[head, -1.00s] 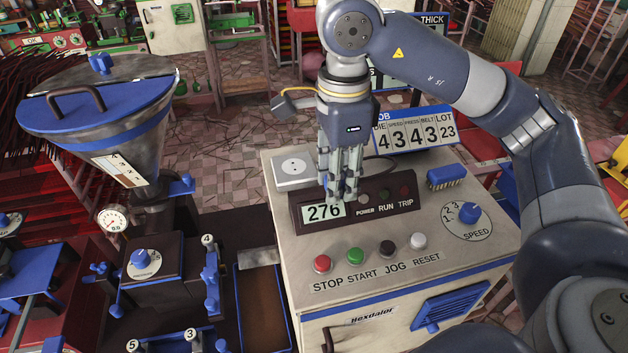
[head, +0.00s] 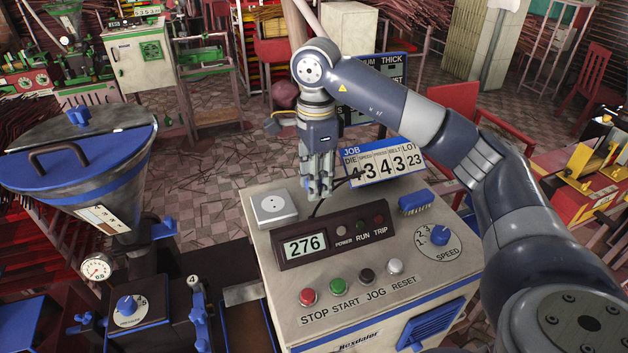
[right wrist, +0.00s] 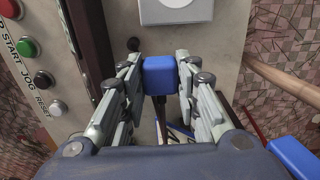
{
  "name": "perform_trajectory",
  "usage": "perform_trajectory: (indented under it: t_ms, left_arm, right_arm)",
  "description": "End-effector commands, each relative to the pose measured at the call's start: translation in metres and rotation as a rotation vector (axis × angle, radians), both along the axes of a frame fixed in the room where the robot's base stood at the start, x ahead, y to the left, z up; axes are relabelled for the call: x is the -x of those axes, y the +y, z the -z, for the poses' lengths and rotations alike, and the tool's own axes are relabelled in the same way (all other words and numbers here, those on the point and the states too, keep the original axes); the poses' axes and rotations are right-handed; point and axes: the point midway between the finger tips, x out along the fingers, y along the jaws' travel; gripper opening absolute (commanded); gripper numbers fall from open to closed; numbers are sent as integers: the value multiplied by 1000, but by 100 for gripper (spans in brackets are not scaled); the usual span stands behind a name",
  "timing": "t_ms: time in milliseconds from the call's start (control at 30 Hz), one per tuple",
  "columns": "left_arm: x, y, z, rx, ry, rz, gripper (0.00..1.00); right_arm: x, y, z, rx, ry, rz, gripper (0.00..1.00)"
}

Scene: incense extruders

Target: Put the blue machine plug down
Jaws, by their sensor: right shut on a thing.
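My right gripper (head: 319,194) is over the back part of the control cabinet's top (head: 385,215), behind the display box (head: 318,242). In the right wrist view my right gripper (right wrist: 160,85) is shut on the blue plug (right wrist: 159,74), which sits between its two fingers. A dark cable (head: 331,195) runs near the fingers toward the job sign. In the head view the fingers hide the plug, and I cannot tell whether it touches the cabinet top. The white socket (head: 272,207) is to the left of the gripper with nothing in it. My left gripper is not in view.
A job number sign (head: 383,162) stands at the cabinet's back edge. A blue brush (head: 415,202) and a speed knob (head: 440,236) are to the right. Several push buttons line the front. A blue-rimmed hopper (head: 80,150) stands to the left.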

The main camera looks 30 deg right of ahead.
Motion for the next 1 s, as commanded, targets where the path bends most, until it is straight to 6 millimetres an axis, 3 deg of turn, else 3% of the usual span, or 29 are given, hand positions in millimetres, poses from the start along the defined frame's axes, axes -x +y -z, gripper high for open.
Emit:
perform_trajectory:
  t_ms: [267, 500, 1000]
  left_arm:
    - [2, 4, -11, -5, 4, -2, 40]
    - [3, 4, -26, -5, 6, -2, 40]
    - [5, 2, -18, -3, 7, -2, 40]
  right_arm:
    - [-17, -7, 5, 0, 3, -2, 0]
    - [-16, -7, 33, 1, 2, -2, 0]
    - [-17, -7, 44, 1, 0, -1, 0]
